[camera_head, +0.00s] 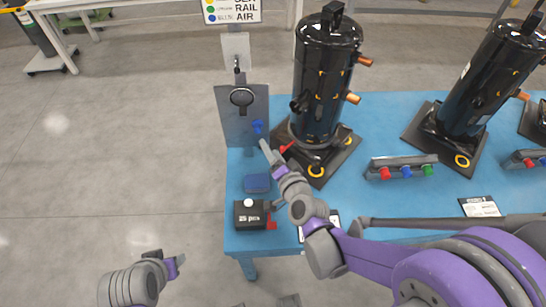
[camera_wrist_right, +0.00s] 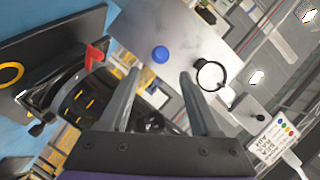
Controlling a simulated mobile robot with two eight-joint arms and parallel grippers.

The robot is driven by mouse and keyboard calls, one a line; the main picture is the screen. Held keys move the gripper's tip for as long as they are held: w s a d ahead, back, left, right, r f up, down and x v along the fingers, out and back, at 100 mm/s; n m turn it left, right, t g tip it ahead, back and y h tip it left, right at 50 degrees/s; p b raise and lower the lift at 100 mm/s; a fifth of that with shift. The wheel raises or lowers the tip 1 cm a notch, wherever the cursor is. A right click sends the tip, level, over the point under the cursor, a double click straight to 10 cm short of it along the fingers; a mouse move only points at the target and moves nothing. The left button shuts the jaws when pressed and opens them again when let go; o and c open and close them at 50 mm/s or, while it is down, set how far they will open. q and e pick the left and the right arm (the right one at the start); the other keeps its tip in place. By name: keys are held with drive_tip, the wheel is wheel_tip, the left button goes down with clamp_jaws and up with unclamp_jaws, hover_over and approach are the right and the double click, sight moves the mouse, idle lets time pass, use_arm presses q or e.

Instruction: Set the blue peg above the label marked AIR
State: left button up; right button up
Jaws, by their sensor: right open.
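The blue peg (camera_head: 257,126) sits against the lower right of an upright grey panel (camera_head: 230,115). In the right wrist view the peg (camera_wrist_right: 160,54) shows as a round blue end ahead of the fingers, in line with the gap between them. My right gripper (camera_head: 266,148) is open and empty, just short of the peg, with no contact visible. The AIR label (camera_head: 244,17) is the lowest visible line on the white sign (camera_head: 232,5), beside a blue dot. My left gripper (camera_head: 175,264) is low at the left, away from the table; its finger gap is unclear.
A black compressor (camera_head: 325,80) stands right of the panel, close to my right gripper. A rail with red, blue and green knobs (camera_head: 402,169) lies farther right.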

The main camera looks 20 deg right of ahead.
sight(259, 131)
drive_tip(key=x, duration=0.9)
drive_tip(key=shift+w+a+b, duration=0.1)
drive_tip(key=shift+w+b, duration=0.25)
drive_tip(key=shift+b, duration=0.05)
clamp_jaws()
idle(1.5)
